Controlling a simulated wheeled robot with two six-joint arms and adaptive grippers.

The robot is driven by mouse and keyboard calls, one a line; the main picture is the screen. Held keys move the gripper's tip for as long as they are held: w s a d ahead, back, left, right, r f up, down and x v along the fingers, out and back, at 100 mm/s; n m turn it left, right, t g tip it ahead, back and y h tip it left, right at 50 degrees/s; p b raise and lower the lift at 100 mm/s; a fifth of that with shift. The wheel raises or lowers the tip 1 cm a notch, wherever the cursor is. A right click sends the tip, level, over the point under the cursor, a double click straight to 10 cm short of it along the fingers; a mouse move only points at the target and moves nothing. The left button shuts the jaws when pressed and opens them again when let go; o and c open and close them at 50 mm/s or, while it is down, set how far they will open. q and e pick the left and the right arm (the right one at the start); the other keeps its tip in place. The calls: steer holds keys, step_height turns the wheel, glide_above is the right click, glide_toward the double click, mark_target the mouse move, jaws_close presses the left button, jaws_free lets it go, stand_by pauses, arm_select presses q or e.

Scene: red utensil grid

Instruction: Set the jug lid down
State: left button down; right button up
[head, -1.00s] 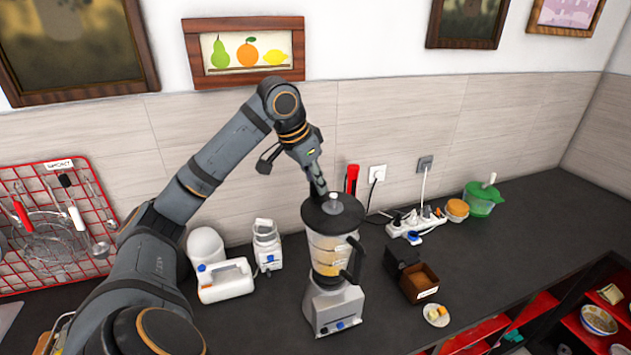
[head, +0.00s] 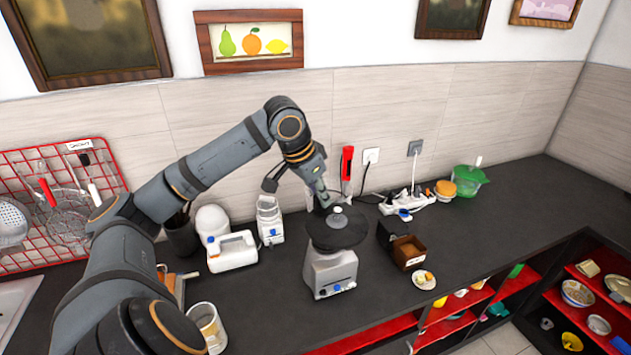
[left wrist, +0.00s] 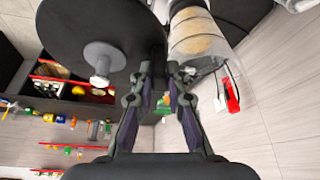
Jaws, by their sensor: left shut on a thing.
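The jug lid (head: 337,236) is a round black disc with a pale knob, just above the blender base (head: 330,272) in the head view. My left gripper (head: 322,201) reaches it from above and behind, shut on the lid near its far edge. The left wrist view shows the lid (left wrist: 75,22) large at upper left, its edge meeting the fingertips (left wrist: 160,75). The clear jug (left wrist: 203,38) with tan contents shows beyond the lid there. My right gripper is not in view.
A brown box (head: 407,252), a small plate (head: 424,280) and a power strip (head: 408,203) lie to the right. The counter (head: 520,205) is clear farther right.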

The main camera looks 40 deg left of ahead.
arm_select(q)
steer(key=s+d+f+n, duration=0.1)
steer(key=d+f, duration=0.6)
steer(key=f, duration=0.5)
steer(key=s+d+f, duration=0.1)
steer(key=d+f, duration=0.6)
steer(key=f, duration=0.5)
steer(key=s+d+f+n, duration=0.1)
steer(key=d+f, duration=0.5)
steer(key=f, duration=0.6)
step_height(320, 180, down, 13)
steer(key=b, duration=1.3)
steer(key=shift+y, duration=0.4)
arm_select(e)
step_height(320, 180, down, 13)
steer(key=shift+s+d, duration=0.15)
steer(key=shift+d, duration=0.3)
